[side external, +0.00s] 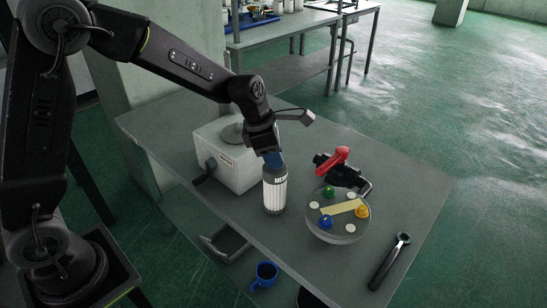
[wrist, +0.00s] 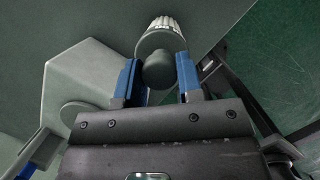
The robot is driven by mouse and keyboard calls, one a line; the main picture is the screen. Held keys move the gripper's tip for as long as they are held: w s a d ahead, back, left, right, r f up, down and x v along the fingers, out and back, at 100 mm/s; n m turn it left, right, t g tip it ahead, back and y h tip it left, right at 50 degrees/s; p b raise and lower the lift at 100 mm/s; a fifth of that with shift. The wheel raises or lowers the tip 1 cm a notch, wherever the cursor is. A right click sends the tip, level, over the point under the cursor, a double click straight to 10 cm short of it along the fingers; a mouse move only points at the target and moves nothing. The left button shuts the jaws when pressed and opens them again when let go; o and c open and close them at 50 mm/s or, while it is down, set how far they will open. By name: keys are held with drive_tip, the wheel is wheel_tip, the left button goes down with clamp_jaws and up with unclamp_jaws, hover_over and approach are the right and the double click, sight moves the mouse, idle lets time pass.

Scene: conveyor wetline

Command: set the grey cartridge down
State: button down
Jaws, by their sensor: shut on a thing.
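The grey cartridge (side external: 274,192) is a cylinder with a white ribbed label band. It stands upright under my gripper (side external: 271,160) in the side view, near the middle of the grey table. My gripper's blue fingers are shut on its upper end. In the wrist view the cartridge (wrist: 158,45) shows end-on between the fingertips of my gripper (wrist: 158,75), with its dark round end towards the camera. Its base is at or very near the tabletop; I cannot tell whether it touches.
A white box machine (side external: 226,157) stands left of the cartridge. A round grey disc with coloured knobs (side external: 328,232) and a red-handled clamp (side external: 334,161) are to the right. A wrench (side external: 388,264) lies near the right edge.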

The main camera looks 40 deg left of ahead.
drive_tip(key=shift+f, duration=0.5)
drive_tip(key=c, duration=0.8)
unclamp_jaws()
drive_tip(key=shift+f, duration=0.1)
